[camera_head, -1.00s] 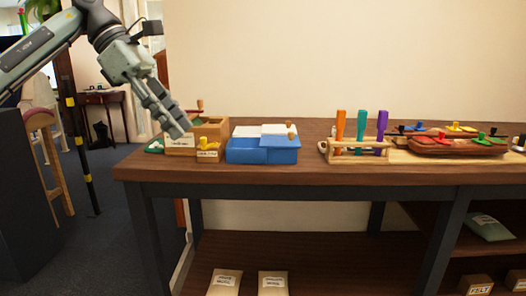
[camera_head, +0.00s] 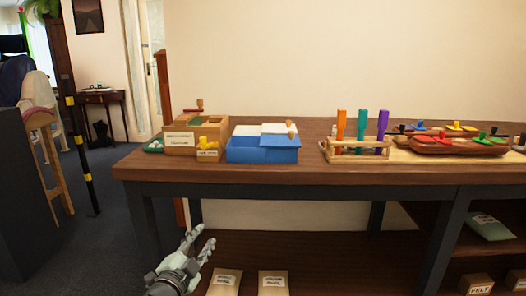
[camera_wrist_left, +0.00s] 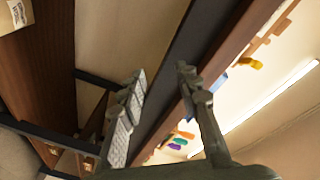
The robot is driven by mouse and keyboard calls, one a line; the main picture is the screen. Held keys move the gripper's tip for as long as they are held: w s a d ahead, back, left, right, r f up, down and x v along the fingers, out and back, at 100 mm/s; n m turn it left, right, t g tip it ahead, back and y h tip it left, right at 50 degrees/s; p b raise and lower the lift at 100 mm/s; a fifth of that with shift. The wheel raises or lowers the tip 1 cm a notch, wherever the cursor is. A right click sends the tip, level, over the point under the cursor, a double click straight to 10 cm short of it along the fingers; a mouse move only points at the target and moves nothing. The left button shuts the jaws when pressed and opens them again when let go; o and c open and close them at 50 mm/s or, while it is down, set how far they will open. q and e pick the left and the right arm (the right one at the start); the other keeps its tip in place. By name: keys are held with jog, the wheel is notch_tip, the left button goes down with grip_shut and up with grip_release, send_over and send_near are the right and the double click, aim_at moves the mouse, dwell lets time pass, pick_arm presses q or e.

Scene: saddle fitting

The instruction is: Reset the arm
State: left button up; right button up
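My left gripper (camera_head: 204,236) is low in the head view, in front of the workbench (camera_head: 150,172) and below its top. Its two fingers are apart with nothing between them. The left wrist view shows the same open, empty fingers (camera_wrist_left: 161,72), with the dark bench edge behind them. My right gripper is in neither view.
On the bench stand a wooden box (camera_head: 180,148) with a label, a blue box (camera_head: 262,155) with a knobbed lid, a wooden rack (camera_head: 358,158) with coloured handles, and a reddish tray (camera_head: 460,148). Packets (camera_head: 224,282) lie on the lower shelf. Air above the bench is clear.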

pick_arm(q)
jog(key=s+a+f+n+g+y, duration=0.1)
jog(key=s+a+f+n+g, duration=0.15)
jog(key=f, duration=0.35)
jog(key=s+a+f+n+g+y, duration=0.1)
jog(key=s+a+f+n+y, duration=0.1)
jog(key=s+f, duration=0.3)
jog(key=s+a+f+n+g, duration=0.2)
jog(key=s+f+g, duration=0.1)
jog(key=s+f, duration=0.4)
jog(key=s+a+f+n+g+y, duration=0.1)
jog(key=s+a+f+n+g, duration=0.1)
jog(key=s+f, duration=0.5)
jog(key=s+a+f+n+g, duration=0.2)
jog(key=s+f+g, duration=0.4)
jog(key=s, duration=1.1)
notch_tip(320, 180, down, 2)
jog(key=shift+f+n+y, duration=0.1)
jog(key=shift+n+y, duration=0.3)
jog(key=shift+n, duration=0.25)
jog(key=shift+a, duration=0.15)
